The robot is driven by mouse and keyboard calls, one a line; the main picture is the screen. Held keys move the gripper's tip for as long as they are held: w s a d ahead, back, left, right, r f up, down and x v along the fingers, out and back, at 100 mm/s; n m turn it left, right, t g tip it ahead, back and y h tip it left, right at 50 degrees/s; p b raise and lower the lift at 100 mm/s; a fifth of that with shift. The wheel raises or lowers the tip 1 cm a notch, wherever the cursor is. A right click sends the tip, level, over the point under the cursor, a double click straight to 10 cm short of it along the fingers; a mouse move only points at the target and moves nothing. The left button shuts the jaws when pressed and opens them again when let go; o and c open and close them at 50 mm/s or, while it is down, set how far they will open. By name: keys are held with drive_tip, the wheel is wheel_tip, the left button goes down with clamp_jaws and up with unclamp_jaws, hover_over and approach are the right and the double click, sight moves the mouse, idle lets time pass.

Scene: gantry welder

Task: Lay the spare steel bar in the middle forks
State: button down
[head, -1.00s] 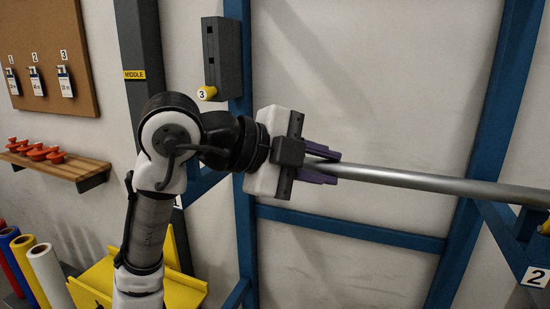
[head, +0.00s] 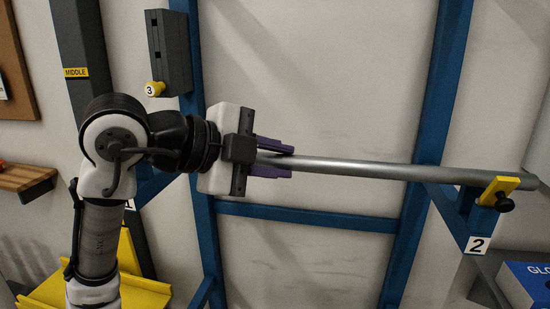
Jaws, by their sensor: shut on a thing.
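The grey steel bar (head: 365,169) runs nearly level from my gripper to the right. My gripper (head: 274,158) has purple fingers shut on the bar's left end. The bar's right part passes over the blue bracket marked 2 (head: 452,207), near its yellow clamp piece (head: 508,185) with a black knob; I cannot tell whether the bar rests on it. Forks themselves are not clearly seen.
Blue uprights (head: 437,95) and a crossbar (head: 310,213) stand before the wall. A wooden shelf (head: 22,178), a yellow tray (head: 135,292) and a blue box (head: 530,283) are lower down.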

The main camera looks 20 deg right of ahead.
drive_tip(key=shift+f, duration=0.25)
drive_tip(key=shift+f+b, duration=1.75)
drive_tip(key=shift+f, duration=0.4)
drive_tip(key=shift+f, duration=0.25)
drive_tip(key=c, duration=1.1)
unclamp_jaws()
drive_tip(key=shift+c, duration=0.2)
drive_tip(key=shift+f, duration=0.1)
